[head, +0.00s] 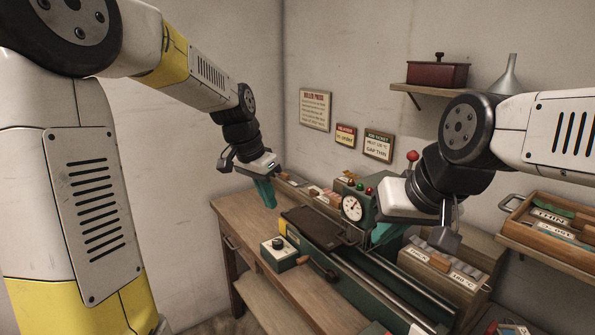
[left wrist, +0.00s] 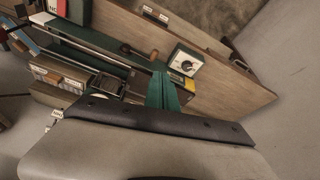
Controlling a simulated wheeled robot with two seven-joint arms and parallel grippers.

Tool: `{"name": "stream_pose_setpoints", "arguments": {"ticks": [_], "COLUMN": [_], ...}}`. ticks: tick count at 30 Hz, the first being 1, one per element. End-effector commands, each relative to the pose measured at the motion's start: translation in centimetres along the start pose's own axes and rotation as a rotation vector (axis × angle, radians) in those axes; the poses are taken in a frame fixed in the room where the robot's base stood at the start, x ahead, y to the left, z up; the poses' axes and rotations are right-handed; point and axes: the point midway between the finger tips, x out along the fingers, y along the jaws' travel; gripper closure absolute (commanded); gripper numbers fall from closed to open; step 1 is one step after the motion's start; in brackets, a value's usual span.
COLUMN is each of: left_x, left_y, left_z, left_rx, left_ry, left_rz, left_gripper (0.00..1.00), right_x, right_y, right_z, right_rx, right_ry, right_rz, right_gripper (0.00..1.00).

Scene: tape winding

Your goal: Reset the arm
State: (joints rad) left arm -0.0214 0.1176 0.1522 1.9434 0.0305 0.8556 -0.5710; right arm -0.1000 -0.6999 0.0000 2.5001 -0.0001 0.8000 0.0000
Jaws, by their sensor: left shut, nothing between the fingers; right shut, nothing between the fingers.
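My left gripper (head: 265,192) hangs above the left part of the workbench, its green fingers pointing down and closed together with nothing between them. The green fingers also show in the left wrist view (left wrist: 162,92), apart from the bench below. My right gripper (head: 382,234) is in front of the machine with the dial, at the right of the head view. Its green fingers are partly hidden by its wrist, and no object shows in them. Both arms are bent and raised over the bench.
The wooden workbench (head: 240,218) carries a green machine with a dial gauge (head: 352,207) and a small control box with a knob (head: 284,253). A labelled wooden box (head: 445,268) and a wall tray (head: 550,232) stand right. A shelf (head: 420,89) holds a red box and a funnel.

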Motion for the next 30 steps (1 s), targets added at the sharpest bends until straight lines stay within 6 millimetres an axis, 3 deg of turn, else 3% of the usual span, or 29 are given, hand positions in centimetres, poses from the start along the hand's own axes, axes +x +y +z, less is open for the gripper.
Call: {"name": "stream_pose_setpoints", "arguments": {"ticks": [1,6,10,15,21,30], "left_x": [-2.2,-6.9,-9.1,-10.3,-10.4,-10.3], "left_y": [0.7,3.1,5.1,7.3,8.5,8.6], "left_z": [1.5,6.7,10.9,15.3,17.6,17.8], "left_rx": [-0.047,-0.226,-0.363,-0.510,-0.595,-0.602], "left_ry": [0.021,0.092,0.159,0.239,0.286,0.290], "left_rz": [-0.032,-0.102,-0.137,-0.154,-0.153,-0.152], "left_gripper": [1.00,1.00,1.00,1.00,1.00,1.00], "right_x": [0.0,0.0,0.0,0.0,0.0,0.0], "right_y": [0.0,0.0,0.0,0.0,0.0,0.0], "right_z": [0.0,0.0,0.0,0.0,0.0,0.0], "right_rx": [0.000,0.000,0.000,0.000,0.000,0.000], "right_ry": [0.000,0.000,0.000,0.000,0.000,0.000], "right_rz": [0.000,0.000,0.000,0.000,0.000,0.000], "right_gripper": [1.00,1.00,1.00,1.00,1.00,1.00]}}
